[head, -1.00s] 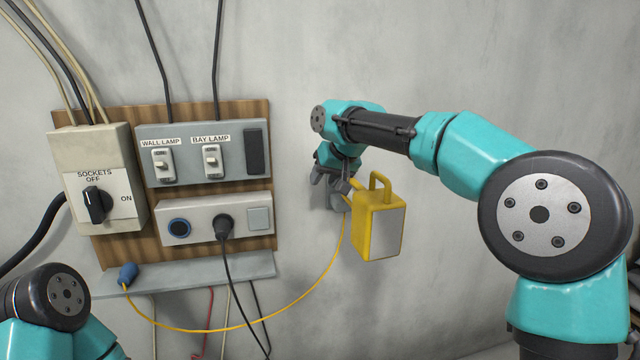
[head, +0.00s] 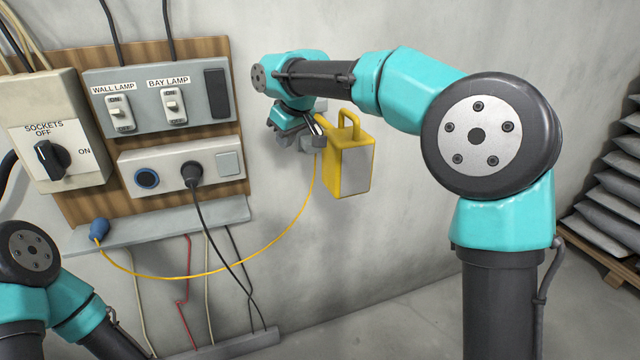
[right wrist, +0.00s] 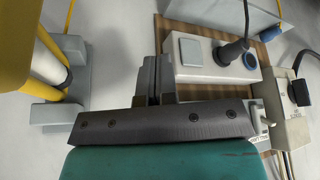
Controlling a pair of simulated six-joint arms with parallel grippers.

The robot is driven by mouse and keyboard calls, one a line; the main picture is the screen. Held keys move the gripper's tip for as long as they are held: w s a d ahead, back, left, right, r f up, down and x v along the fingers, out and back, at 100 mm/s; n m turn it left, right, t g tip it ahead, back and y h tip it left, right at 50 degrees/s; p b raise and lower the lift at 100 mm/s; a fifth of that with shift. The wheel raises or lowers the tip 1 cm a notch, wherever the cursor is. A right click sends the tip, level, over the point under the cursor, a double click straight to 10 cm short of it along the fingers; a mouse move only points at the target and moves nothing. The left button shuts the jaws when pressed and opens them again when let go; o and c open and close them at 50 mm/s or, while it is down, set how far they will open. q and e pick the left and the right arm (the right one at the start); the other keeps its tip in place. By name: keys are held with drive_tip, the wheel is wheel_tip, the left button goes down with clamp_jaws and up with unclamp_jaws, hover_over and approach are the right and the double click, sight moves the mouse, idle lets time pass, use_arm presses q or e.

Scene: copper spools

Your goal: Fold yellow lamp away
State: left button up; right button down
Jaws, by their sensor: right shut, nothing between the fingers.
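The yellow lamp (head: 350,160) is a box with a pale front and a looped handle on top. It stands out from the wall, right of the switch board. In the right wrist view its yellow body (right wrist: 20,45) fills the upper left corner, beside a grey wall bracket (right wrist: 68,70). My right gripper (head: 312,128) is just left of the lamp, close to the wall. Its fingers also show in the right wrist view (right wrist: 153,80), shut and empty, apart from the lamp. The contact side is partly hidden in the head view. My left gripper is out of the picture.
A wooden board (head: 75,205) carries the wall lamp and bay lamp switches (head: 158,97), a socket strip (head: 165,172) and the sockets box (head: 50,135). A yellow cable (head: 220,272) loops from a blue plug (head: 99,229) to the lamp. Stacked grey sacks (head: 610,195) stand far right.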

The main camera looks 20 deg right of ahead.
drive_tip(key=s+a+f+n+g+h, duration=0.1)
drive_tip(key=s+n+h, duration=0.4)
drive_tip(key=n, duration=1)
drive_tip(key=s+a+f+n+g+h, duration=0.2)
drive_tip(key=s+n+h, duration=0.3)
drive_tip(key=n, duration=1)
drive_tip(key=shift+s+a+f+h, duration=0.25)
drive_tip(key=shift+a+f+h, duration=0.15)
drive_tip(key=shift+a+h, duration=0.5)
drive_tip(key=shift+d, duration=0.2)
approach(333, 197)
drive_tip(key=s+a+f+x, duration=0.1)
drive_tip(key=x, duration=0.5)
drive_tip(key=shift+w+d+r, duration=0.25)
drive_tip(key=shift+w+d, duration=0.2)
drive_tip(key=shift+d, duration=0.2)
